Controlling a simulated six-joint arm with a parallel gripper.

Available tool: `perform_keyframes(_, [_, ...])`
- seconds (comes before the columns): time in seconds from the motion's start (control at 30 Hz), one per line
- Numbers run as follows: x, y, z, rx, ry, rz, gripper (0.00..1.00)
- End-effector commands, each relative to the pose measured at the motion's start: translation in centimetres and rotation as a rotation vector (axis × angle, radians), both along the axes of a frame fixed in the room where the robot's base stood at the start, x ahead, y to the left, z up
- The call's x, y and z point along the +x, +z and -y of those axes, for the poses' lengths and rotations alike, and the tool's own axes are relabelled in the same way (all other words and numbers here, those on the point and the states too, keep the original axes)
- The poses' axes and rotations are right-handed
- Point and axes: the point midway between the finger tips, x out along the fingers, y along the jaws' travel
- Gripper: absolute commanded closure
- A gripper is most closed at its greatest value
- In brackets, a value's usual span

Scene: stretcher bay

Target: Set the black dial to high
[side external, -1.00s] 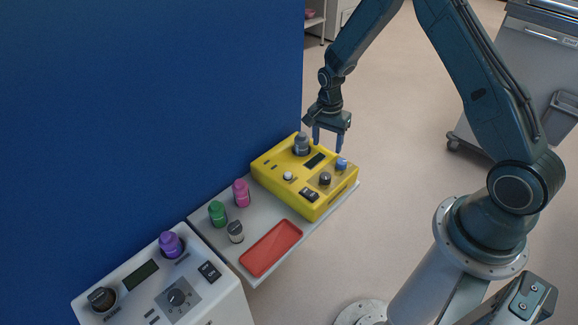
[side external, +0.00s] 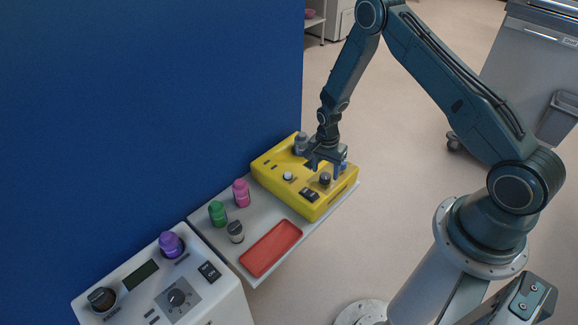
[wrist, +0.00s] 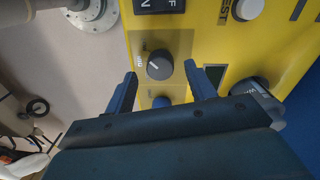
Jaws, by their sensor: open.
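A small black dial (side external: 325,179) stands on a grey panel of the yellow box (side external: 283,186). In the wrist view the dial (wrist: 160,65) has a short pale mark toward its left side, by small white lettering I cannot read surely. My gripper (side external: 324,172) points down over this dial. In the wrist view its two blue fingers (wrist: 161,72) are open, one on each side of the dial and apart from it. Whether the fingertips are down at dial height is unclear. A second black dial (side external: 176,297) sits on the white unit at lower left.
A blue knob (wrist: 161,101) is close to the dial, under my gripper. A black rocker switch (side external: 310,195) and a white button (side external: 288,176) are nearby. Grey (side external: 301,143), pink (side external: 241,193) and green (side external: 217,213) capped items and a red tray (side external: 271,247) stand around.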

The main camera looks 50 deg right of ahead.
Motion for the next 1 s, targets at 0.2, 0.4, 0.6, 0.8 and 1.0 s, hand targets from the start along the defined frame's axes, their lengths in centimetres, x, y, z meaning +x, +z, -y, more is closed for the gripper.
perform_keyframes(0.2, [0.0,-1.8,0.0,0.0,0.0,0.001,0.45])
perform_keyframes(0.4, [-0.1,-2.3,0.0,0.0,0.0,0.001,0.45])
perform_keyframes(0.6, [-0.1,-2.3,0.0,-0.001,0.0,0.001,0.45])
perform_keyframes(0.8, [-0.1,-2.2,0.0,-0.001,0.0,0.001,0.78])
perform_keyframes(1.0, [-0.1,-2.2,0.0,-0.001,0.002,0.001,0.9])
